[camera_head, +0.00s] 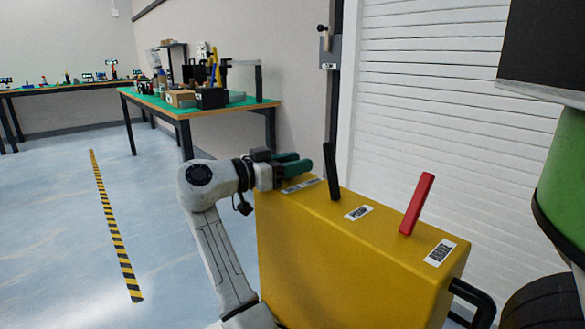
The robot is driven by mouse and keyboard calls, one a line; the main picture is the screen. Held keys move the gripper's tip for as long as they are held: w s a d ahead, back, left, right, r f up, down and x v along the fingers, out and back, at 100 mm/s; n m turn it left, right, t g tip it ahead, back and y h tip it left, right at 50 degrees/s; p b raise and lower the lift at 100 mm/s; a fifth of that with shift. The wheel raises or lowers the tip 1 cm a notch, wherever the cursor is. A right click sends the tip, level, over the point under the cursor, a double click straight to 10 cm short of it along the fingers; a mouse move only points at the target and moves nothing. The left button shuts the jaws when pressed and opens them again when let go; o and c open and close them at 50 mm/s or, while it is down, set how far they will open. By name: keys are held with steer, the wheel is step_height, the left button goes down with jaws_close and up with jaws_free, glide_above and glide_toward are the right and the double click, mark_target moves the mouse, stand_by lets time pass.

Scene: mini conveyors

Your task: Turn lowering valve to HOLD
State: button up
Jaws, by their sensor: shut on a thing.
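A yellow box (340,260) stands in front of me with levers and white labels on its top. My gripper (304,164), with green fingers, is at the far left end of the top, low over the label (300,186) there. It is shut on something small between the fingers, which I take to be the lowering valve. The fingers hide the valve, so its turned position cannot be told. A black lever (331,170) stands nearly upright just right of the fingertips, apart from them as far as I can see. The small lettering by the gripper is not readable.
A red lever (417,204) leans right near the brake label (439,253). A black handle (473,298) sticks out of the box's right end. A white shutter (430,110) is behind. A workbench (180,112) stands at the back left. The floor at left is clear.

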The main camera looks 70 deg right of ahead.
steer(key=shift+s+a+m+g+y, duration=0.1)
steer(key=shift+m+g+y, duration=1)
steer(key=shift+y, duration=0.2)
steer(key=shift+a+m+g+y, duration=0.1)
steer(key=shift+m+g+y, duration=1)
steer(key=shift+y, duration=0.2)
steer(key=o, duration=1)
steer(key=p+v, duration=0.1)
steer(key=v, duration=0.9)
steer(key=shift+w, duration=0.45)
